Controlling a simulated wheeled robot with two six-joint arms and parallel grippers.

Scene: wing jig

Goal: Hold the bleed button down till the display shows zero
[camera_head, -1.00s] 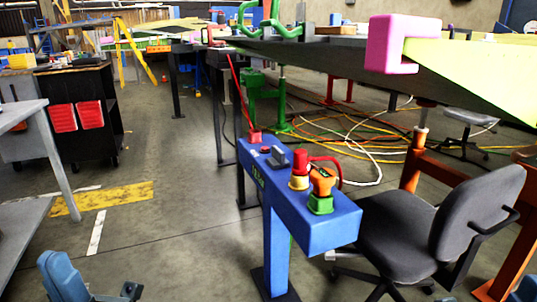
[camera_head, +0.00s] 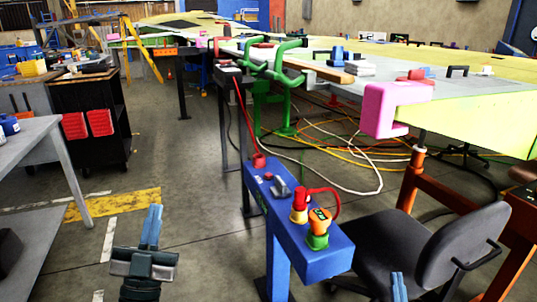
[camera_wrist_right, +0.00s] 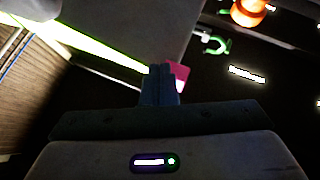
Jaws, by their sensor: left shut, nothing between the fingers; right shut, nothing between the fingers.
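A blue console (camera_head: 338,248) stands ahead on a blue leg. Its top carries a small red button (camera_head: 268,176), a grey block (camera_head: 281,189), a red-and-yellow knob (camera_head: 299,206) and an orange device with a dark face (camera_head: 319,219) in a green base (camera_head: 317,240). I cannot tell which is the bleed button, and no display reading is legible. My left gripper (camera_head: 153,214) is shut and empty, pointing up, left of the console and apart from it. My right gripper (camera_head: 398,280) is shut and empty at the bottom edge, right of the console; its fingers show in the right wrist view (camera_wrist_right: 160,72).
A grey office chair (camera_head: 440,250) stands close to the right of the console. The wing jig (camera_head: 470,105) with a pink clamp (camera_head: 393,108) lies behind. Hoses (camera_head: 350,165) cross the floor. A grey bench (camera_head: 30,150) and dark cart (camera_head: 90,110) are at left.

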